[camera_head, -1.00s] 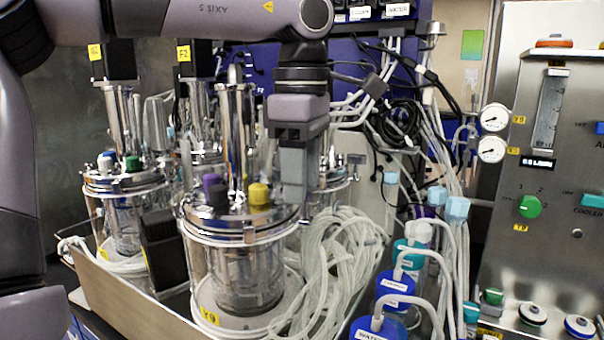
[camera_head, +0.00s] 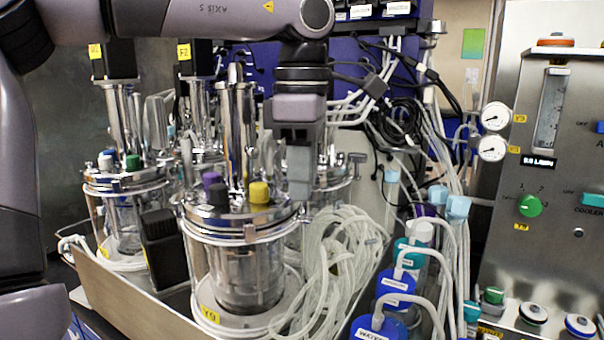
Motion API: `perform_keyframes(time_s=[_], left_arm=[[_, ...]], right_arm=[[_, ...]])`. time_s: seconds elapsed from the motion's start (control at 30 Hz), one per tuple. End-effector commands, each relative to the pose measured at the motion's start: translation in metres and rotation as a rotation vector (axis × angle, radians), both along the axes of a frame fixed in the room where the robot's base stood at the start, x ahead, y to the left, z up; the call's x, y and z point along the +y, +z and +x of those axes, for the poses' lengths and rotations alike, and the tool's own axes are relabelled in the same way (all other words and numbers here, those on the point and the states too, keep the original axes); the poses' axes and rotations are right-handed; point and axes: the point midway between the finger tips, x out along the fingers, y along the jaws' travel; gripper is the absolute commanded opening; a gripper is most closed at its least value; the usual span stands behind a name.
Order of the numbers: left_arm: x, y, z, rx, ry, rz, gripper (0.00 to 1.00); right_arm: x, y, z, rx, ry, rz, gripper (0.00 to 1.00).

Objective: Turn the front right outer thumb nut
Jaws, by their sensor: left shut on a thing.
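The front right glass vessel (camera_head: 240,270) stands in the tray with a shiny steel lid (camera_head: 232,226). The lid carries purple, dark and yellow caps and tall steel tubes. My left gripper (camera_head: 299,192) points straight down at the right edge of this lid, behind and right of the yellow cap (camera_head: 259,192). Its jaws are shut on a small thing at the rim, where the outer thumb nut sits. The fingers hide the nut, so I cannot see its shape or angle. My right gripper is out of view.
A second vessel (camera_head: 125,210) stands behind left, with a black box (camera_head: 163,250) between. Coiled clear tubing (camera_head: 340,265) hangs close to the right of the gripper. Blue-capped bottles (camera_head: 395,285) and a steel control panel (camera_head: 540,240) stand farther right.

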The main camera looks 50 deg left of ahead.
Motion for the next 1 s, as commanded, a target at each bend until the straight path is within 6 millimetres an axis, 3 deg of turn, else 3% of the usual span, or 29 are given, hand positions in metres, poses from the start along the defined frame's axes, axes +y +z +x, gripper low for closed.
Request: perform_keyframes(time_s=[1.0], left_arm=[[-0.0043,0.0018,-0.0021,-0.004,0.947,0.0,0.0]], right_arm=[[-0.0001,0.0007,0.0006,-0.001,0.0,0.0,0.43]])
